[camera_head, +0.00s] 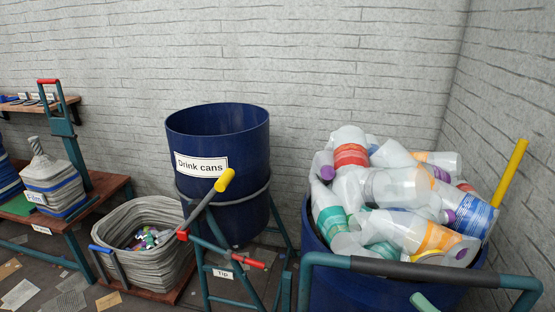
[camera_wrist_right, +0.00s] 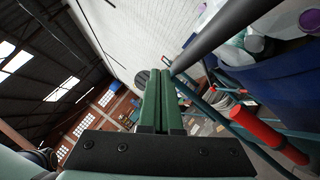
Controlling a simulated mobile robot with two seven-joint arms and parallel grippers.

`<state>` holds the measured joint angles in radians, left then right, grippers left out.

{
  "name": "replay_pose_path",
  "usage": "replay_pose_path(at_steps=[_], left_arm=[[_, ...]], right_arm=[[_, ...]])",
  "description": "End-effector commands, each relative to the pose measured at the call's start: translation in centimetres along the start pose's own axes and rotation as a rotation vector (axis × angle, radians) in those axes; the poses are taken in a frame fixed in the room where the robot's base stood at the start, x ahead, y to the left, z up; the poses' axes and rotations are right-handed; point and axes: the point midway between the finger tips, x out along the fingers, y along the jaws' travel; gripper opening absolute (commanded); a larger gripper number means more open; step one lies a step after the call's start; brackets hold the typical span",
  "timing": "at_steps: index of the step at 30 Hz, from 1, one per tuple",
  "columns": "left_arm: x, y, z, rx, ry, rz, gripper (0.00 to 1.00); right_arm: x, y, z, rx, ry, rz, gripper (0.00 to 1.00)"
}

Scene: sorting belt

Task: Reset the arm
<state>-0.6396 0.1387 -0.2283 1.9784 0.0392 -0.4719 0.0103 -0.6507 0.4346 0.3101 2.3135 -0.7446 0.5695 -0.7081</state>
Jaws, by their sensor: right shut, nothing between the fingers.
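My right gripper (camera_head: 424,302) shows only as a small green tip at the bottom edge of the head view, in front of the blue bin of bottles and just below its dark handle bar. In the right wrist view my right gripper (camera_wrist_right: 161,82) has its two green fingers side by side, shut, with nothing between them. The fingers point away from the camera, close to a grey bar (camera_wrist_right: 215,35); I cannot tell whether they touch it. The rest of the right arm is out of the head view. My left gripper is in neither view.
A blue bin (camera_head: 345,287) heaped with plastic bottles (camera_head: 395,190) stands at the right, with a teal-framed handle (camera_head: 395,268) before it. A tilting "Drink cans" bin (camera_head: 225,135) with a yellow-tipped lever (camera_head: 223,181) stands mid-left. A grey basket (camera_head: 170,262) sits beside it.

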Motion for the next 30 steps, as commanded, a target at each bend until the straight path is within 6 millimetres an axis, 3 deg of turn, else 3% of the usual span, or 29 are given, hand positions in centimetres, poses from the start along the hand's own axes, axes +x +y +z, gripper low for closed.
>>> replay_pose_path(at_steps=[2,5,9,12,15,19,21,30], left_arm=[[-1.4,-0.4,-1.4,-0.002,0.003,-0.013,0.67],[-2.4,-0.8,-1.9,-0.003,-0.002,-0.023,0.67],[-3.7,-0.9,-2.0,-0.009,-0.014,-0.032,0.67],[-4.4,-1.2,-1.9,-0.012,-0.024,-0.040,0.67],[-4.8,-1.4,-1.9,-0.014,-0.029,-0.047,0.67],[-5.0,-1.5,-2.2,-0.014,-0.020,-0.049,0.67],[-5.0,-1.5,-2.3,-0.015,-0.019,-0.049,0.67],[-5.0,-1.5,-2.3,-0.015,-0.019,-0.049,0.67]], right_arm=[[-0.3,-3.1,1.5,0.358,-0.187,-0.101,0.00],[-1.9,-8.7,0.3,0.803,-0.412,-0.236,0.00],[-4.9,-15.2,-6.2,1.367,-0.699,-0.441,0.00],[-6.7,-17.5,-11.7,1.653,-0.852,-0.570,0.00],[-8.0,-18.3,-16.3,1.846,-0.962,-0.677,0.00],[-8.9,-18.5,-19.9,1.982,-1.043,-0.762,0.00],[-9.1,-18.5,-20.8,2.012,-1.063,-0.783,0.00],[-9.1,-18.5,-20.9,2.014,-1.064,-0.785,0.00]])
